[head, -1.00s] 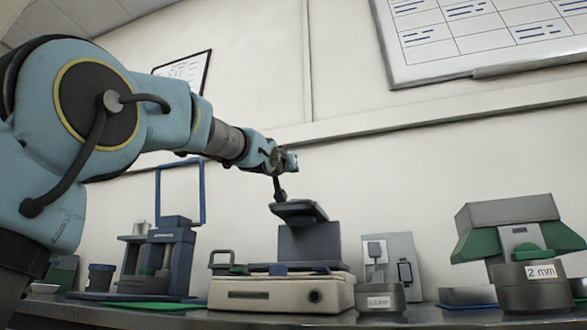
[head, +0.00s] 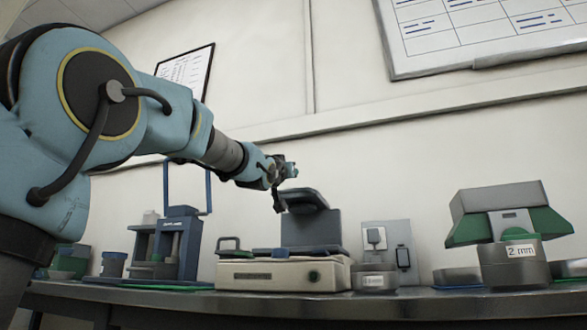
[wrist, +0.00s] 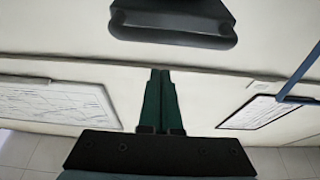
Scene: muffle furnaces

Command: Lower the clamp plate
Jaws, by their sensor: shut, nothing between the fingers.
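The clamp plate (head: 309,199) is a dark, slightly tilted plate, raised on an upright dark block (head: 312,230) of a machine with a cream base (head: 300,275). There is a clear gap between the plate and the base. In the wrist view a dark plate with a rounded edge (wrist: 172,30), apparently the clamp plate, lies beyond the fingertips.
A blue press-like machine (head: 178,243) with a tall blue frame stands to the left. A "2 mm" pot (head: 516,268) and a green-grey device (head: 500,205) stand further right on the bench.

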